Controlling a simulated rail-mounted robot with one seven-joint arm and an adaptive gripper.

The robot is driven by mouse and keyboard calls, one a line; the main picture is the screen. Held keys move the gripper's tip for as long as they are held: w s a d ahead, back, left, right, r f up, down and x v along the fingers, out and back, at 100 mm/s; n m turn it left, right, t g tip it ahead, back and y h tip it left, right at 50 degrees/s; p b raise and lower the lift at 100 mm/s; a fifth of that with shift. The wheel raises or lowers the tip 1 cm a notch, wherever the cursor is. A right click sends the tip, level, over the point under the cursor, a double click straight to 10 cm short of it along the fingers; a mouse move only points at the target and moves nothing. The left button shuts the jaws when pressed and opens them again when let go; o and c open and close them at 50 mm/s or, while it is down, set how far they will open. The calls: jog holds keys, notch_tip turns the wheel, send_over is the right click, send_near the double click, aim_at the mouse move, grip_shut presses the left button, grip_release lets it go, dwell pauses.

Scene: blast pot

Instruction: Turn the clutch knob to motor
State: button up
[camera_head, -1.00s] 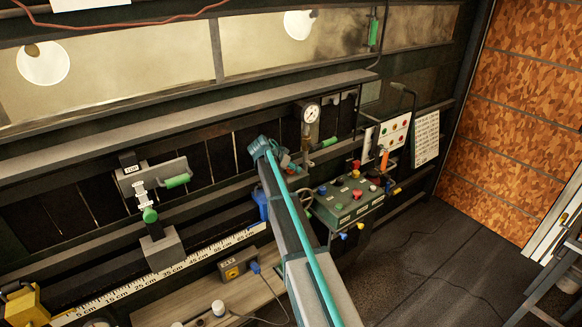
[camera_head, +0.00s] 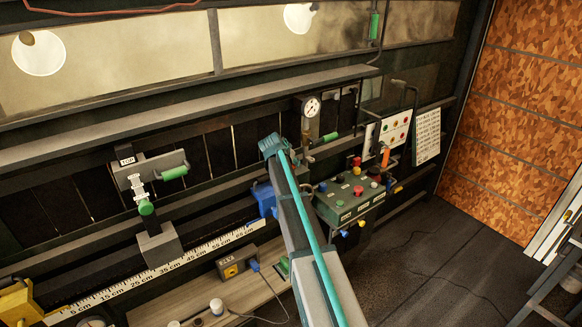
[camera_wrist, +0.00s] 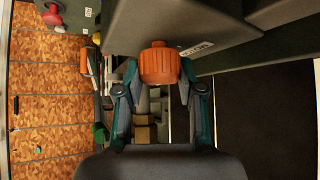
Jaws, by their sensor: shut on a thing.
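The orange, ribbed clutch knob (camera_wrist: 160,66) shows in the wrist view, on the face of a dark grey-green box (camera_wrist: 190,25). A small white label (camera_wrist: 196,47) sits beside it; its lettering is turned and too small to read surely. My gripper (camera_wrist: 160,74) has one teal and grey finger on each side of the knob and is shut on it. In the head view my arm hides the gripper and the knob, so I cannot tell the knob's setting there.
A control box (camera_head: 350,196) with several coloured buttons stands right of my arm. An orange handle (camera_head: 385,158) is behind it. A gauge (camera_head: 312,107) and a green lever (camera_head: 330,137) are above. A ruler (camera_head: 190,250) and bench (camera_head: 215,300) lie left. Floor at right is open.

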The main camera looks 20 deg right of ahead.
jog(key=n+t+y, duration=0.1)
jog(key=n, duration=0.1)
jog(key=n+y+b, duration=0.1)
jog(key=shift+s+d+n+t, duration=0.1)
jog(key=shift+n+t, duration=0.3)
jog(key=n+t+y+b, duration=0.1)
jog(key=n+y+b, duration=0.1)
jog(key=n, duration=0.1)
jog(key=shift+f+y, duration=0.1)
jog(key=shift+y, duration=0.3)
jog(key=n+y+b, duration=0.1)
jog(key=n, duration=0.1)
jog(key=n+y+b, duration=0.2)
jog(key=shift+w+d+n+b, duration=0.1)
jog(key=shift+w+n+b, duration=0.1)
jog(key=shift+n+b, duration=0.15)
jog(key=shift+n+g+y+b, duration=0.3)
jog(key=shift+n+y+b, duration=0.65)
jog(key=shift+n+y, duration=0.35)
jog(key=shift+s+n, duration=0.1)
jog(key=shift+n, duration=0.15)
jog(key=o, duration=1.2)
jog(key=shift+c, duration=0.2)
jog(key=shift+r, duration=0.2)
